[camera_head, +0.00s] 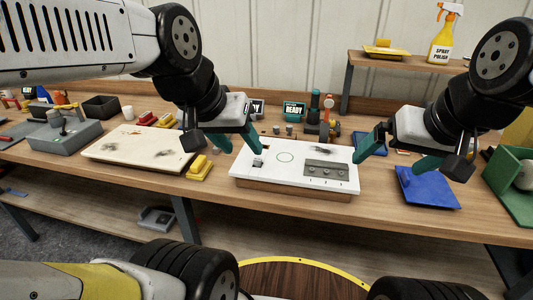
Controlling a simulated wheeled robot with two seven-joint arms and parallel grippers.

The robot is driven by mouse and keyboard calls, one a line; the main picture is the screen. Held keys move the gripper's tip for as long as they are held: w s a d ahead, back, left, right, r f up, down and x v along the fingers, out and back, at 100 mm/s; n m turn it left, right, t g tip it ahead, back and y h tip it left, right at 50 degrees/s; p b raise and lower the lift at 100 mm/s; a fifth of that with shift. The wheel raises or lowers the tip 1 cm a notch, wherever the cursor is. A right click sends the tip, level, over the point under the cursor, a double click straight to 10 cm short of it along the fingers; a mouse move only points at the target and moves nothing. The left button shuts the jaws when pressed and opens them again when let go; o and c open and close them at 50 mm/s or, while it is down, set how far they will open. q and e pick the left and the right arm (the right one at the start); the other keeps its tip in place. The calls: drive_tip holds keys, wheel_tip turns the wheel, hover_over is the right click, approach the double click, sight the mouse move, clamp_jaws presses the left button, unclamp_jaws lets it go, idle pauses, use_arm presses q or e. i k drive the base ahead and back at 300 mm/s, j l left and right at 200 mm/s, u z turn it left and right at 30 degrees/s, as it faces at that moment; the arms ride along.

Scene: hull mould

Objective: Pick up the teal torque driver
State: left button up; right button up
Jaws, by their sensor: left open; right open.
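I cannot clearly pick out a teal torque driver. A small group of upright tools (326,118) with red and orange tops stands behind the white board, too small to tell apart. My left gripper (241,149) has teal fingers, is open and empty, and hangs over the left back part of the white board (290,174). My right gripper (389,165), also with teal fingers, is open and empty between the white board and the blue tray (427,188). Both are apart from the upright tools.
A cream panel (135,143) with dark smudges and a yellow block (200,168) lie left on the wooden bench. A READY display (293,109) stands at the back. A green bin (512,180) is at right. A shelf holds a spray polish bottle (443,42).

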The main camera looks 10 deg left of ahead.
sight(315, 94)
drive_tip(key=i+u, duration=0.15)
drive_tip(key=u, duration=0.25)
drive_tip(key=i+u, duration=0.2)
drive_tip(key=u, duration=0.25)
drive_tip(key=i+l+u, duration=0.1)
drive_tip(key=u, duration=0.3)
drive_tip(key=i, duration=0.05)
